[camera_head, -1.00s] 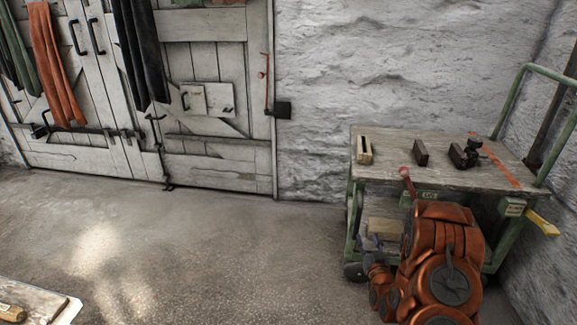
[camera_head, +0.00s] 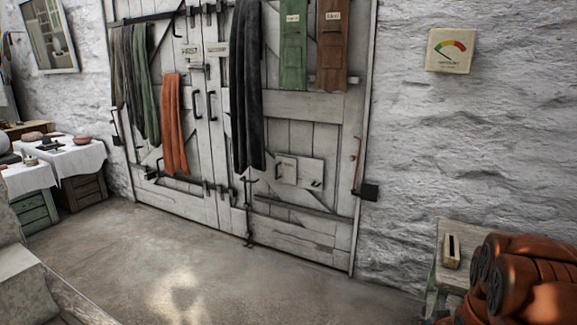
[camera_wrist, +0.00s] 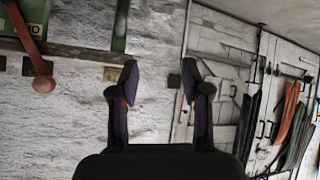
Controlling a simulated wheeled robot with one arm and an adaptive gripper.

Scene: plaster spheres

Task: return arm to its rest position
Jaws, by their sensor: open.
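My gripper (camera_wrist: 160,85) shows in the wrist view with its two dark fingers apart and nothing between them. Behind it are the rough white wall and the white wooden doors. In the head view my orange arm is folded at the lower right, in front of the cart (camera_head: 447,232). The gripper itself is not visible in the head view.
A wooden block with a dark slot (camera_head: 451,250) stands on the cart top. Large white doors (camera_head: 215,150) hung with cloths fill the middle. Cloth-covered tables (camera_head: 75,160) stand at the left. The floor (camera_head: 240,275) before the doors is clear.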

